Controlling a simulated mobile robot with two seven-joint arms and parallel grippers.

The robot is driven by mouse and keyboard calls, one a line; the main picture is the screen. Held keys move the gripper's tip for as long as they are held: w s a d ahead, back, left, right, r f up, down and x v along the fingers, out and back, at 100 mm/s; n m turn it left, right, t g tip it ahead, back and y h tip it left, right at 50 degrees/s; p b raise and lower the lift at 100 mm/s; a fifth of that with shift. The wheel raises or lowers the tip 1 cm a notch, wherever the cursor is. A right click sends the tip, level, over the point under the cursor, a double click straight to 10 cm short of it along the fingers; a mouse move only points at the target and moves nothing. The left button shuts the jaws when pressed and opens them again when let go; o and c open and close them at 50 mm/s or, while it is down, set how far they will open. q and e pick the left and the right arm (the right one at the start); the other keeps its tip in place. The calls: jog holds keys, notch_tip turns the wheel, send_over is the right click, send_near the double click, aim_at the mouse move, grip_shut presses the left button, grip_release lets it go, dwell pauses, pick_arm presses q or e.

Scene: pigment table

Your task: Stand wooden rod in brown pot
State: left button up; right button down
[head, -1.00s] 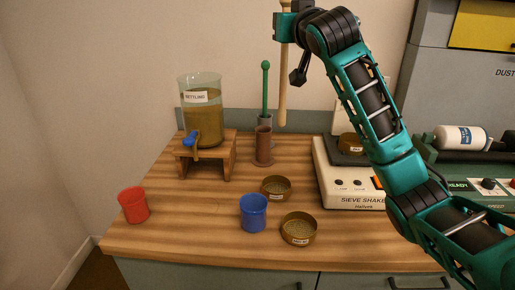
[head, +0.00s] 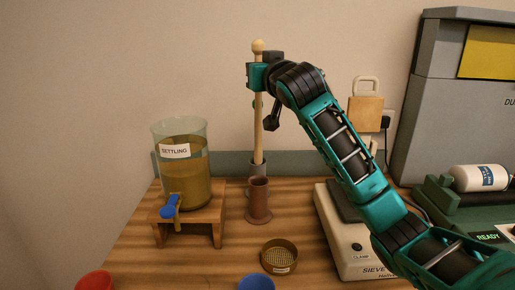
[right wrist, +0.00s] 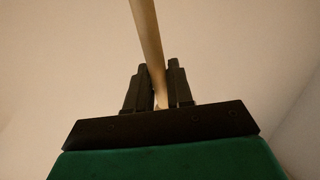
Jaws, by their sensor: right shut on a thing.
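The wooden rod (head: 258,130), pale with a round knob on top, hangs upright in my right gripper (head: 258,77). The gripper is shut on its upper part; the right wrist view also shows the rod (right wrist: 148,40) between the two dark fingers (right wrist: 159,88). The brown pot (head: 258,203), a narrow cylinder with a wider foot, stands upright on the table. How the rod lines up in depth I cannot tell. My left gripper is out of view.
A settling tank (head: 183,165) with a blue tap stands on a wooden stand (head: 216,230) to the left. A brass sieve (head: 280,256) lies in front of the pot. A sieve shaker (head: 345,240) stands right. Red (head: 94,282) and blue (head: 256,283) cups are at the bottom edge.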

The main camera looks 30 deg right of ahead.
send_over(260, 137)
jog(key=f, duration=0.5)
jog(key=f+b, duration=0.1)
jog(key=f, duration=0.4)
jog(key=shift+w+f, duration=0.2)
jog(key=shift+f, duration=0.05)
notch_tip(260, 137, down, 5)
jog(key=shift+f, duration=0.1)
jog(key=shift+f+b, duration=0.15)
jog(key=shift+b, duration=0.2)
jog(key=c, duration=1)
grip_release()
